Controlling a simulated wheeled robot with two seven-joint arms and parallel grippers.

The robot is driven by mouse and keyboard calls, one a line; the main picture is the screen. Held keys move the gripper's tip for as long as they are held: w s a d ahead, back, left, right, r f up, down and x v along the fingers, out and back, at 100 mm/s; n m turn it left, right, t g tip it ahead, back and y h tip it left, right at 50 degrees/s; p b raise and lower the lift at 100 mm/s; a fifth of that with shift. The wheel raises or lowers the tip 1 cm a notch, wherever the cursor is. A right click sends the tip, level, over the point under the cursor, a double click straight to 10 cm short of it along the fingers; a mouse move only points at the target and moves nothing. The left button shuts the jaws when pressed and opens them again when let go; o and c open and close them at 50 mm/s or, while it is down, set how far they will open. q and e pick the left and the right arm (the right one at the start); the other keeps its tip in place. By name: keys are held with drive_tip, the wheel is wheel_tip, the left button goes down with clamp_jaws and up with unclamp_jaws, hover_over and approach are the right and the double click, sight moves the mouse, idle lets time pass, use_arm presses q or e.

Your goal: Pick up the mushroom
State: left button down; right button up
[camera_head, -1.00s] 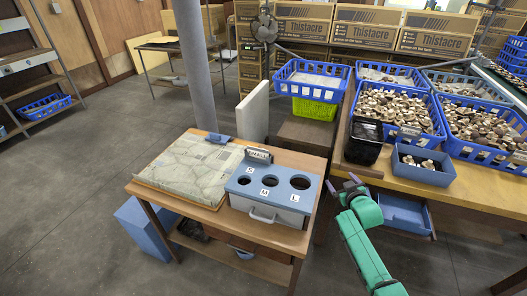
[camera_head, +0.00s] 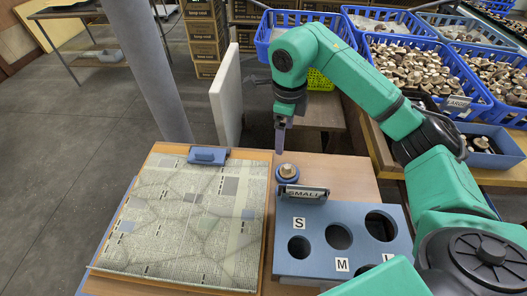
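A single pale brown mushroom (camera_head: 288,171) sits on a small round blue holder (camera_head: 287,181) on the wooden table, just behind the black SMALL sign. My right gripper (camera_head: 281,146) hangs from the green arm above and behind the mushroom, with its purple fingers pointing down and apart from it. The fingers show edge-on, so their opening cannot be told. Many more mushrooms (camera_head: 415,68) fill the blue crates at the upper right. My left gripper is not in view.
The blue sizing box (camera_head: 312,228) with round holes marked S and M stands in front of the mushroom. A papered board (camera_head: 188,218) lies on the table to the left. A grey column (camera_head: 147,65) and a white panel (camera_head: 228,108) stand behind.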

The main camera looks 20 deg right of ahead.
drive_tip(key=p, duration=0.1)
approach(288, 167)
drive_tip(key=s, duration=0.1)
drive_tip(key=f, duration=0.3)
drive_tip(key=shift+w+a+f, duration=0.15)
drive_tip(key=shift+w+f, duration=0.2)
drive_tip(key=shift+f, duration=0.05)
drive_tip(key=shift+w+d+f+p, duration=0.1)
drive_tip(key=shift+w+f+p, duration=0.05)
drive_tip(key=shift+f+p, duration=0.4)
drive_tip(key=shift+w+d+f+p, duration=0.15)
drive_tip(key=shift+f+p, duration=0.15)
drive_tip(key=shift+f, duration=0.4)
wheel_tip(288, 167, down, 3)
drive_tip(key=shift+d+r, duration=0.1)
drive_tip(key=shift+w, duration=0.15)
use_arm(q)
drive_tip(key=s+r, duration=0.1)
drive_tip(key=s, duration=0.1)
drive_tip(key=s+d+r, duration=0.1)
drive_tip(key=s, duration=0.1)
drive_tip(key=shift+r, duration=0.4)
use_arm(e)
drive_tip(key=c, duration=1)
